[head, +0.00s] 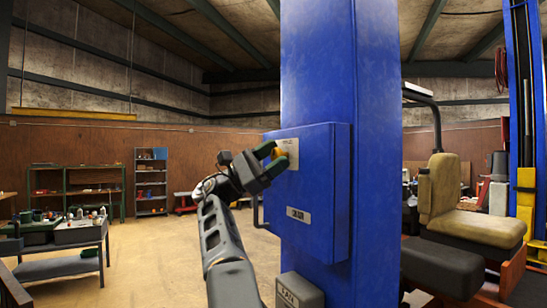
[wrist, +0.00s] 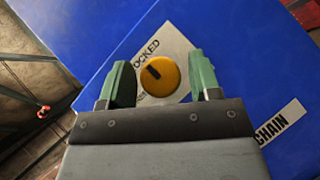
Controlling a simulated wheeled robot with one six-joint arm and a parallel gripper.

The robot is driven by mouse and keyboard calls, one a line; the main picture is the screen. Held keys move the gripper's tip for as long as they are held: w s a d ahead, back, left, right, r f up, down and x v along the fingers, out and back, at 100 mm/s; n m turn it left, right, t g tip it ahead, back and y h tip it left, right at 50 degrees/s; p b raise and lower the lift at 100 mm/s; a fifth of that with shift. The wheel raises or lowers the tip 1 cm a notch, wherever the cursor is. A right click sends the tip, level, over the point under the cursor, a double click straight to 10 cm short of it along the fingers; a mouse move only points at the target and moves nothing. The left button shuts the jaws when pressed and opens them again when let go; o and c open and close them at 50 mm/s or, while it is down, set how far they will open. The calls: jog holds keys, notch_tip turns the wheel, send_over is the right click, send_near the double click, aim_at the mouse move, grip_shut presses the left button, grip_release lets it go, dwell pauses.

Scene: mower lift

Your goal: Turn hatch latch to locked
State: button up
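The hatch latch is a round yellow knob (wrist: 160,76) with a short black mark, on a pale label plate (wrist: 178,45) on a blue box. The mark points to the upper left in the wrist view, roughly toward printed letters reading "OCKED"; the start of the word is hidden by a finger. My gripper (wrist: 158,82) is open, with one green finger on each side of the knob and gaps visible between. In the head view my gripper (head: 272,155) is at the box front, largely covering the orange-yellow knob (head: 279,152).
The blue box (head: 325,190) is fixed to a wide blue column (head: 340,60) and carries a lower label (head: 298,215) and a side handle. A grey box (head: 299,290) sits below. A mower seat (head: 455,200) stands right. Floor at left is open before a workbench (head: 80,235).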

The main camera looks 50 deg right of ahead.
jog(key=shift+o, duration=0.4)
jog(key=shift+w+a+f, duration=0.25)
jog(key=shift+w+f, duration=0.05)
jog(key=shift+f, duration=0.05)
jog(key=b+v, duration=0.2)
jog(key=v, duration=1)
jog(key=shift+w+a, duration=0.3)
jog(key=shift+f, duration=0.15)
